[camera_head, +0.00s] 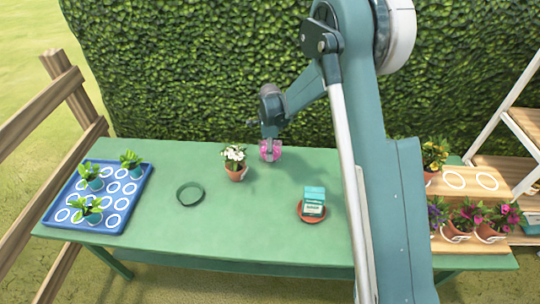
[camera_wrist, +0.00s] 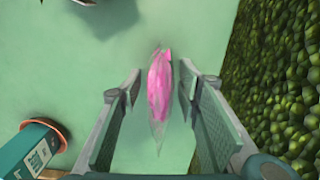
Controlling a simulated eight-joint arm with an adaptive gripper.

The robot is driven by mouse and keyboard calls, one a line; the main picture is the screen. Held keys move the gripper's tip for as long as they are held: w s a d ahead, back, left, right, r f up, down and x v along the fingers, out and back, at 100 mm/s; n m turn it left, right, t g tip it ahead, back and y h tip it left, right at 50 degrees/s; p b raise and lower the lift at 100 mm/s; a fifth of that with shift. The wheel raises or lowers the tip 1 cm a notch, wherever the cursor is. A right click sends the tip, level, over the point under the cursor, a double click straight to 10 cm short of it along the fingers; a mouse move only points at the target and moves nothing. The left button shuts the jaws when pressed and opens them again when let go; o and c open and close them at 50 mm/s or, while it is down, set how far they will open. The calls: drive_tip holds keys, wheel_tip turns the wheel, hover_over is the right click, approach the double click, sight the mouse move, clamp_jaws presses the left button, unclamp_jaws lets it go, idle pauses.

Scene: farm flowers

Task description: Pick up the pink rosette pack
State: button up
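The pink rosette pack (camera_head: 270,150) is near the back edge of the green table. In the wrist view the pack (camera_wrist: 159,85) is a narrow pink shape in a clear wrapper. My gripper (camera_head: 268,143) is at the pack from above. In the wrist view my gripper (camera_wrist: 158,88) has its two fingers apart, one on each side of the pack, with a visible gap to each finger. The pack's underside is hidden.
A potted white flower (camera_head: 235,162) stands left of the pack. A teal box (camera_head: 314,200) sits on a terracotta saucer (camera_head: 312,219). An empty green saucer (camera_head: 190,194), a blue tray (camera_head: 120,221) with plants and a wooden flower stand (camera_head: 470,246) are farther off. A hedge (camera_head: 190,70) rises behind the table.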

drive_tip(key=shift+f, duration=1.6)
drive_tip(key=shift+c, duration=0.4)
drive_tip(key=c, duration=0.8)
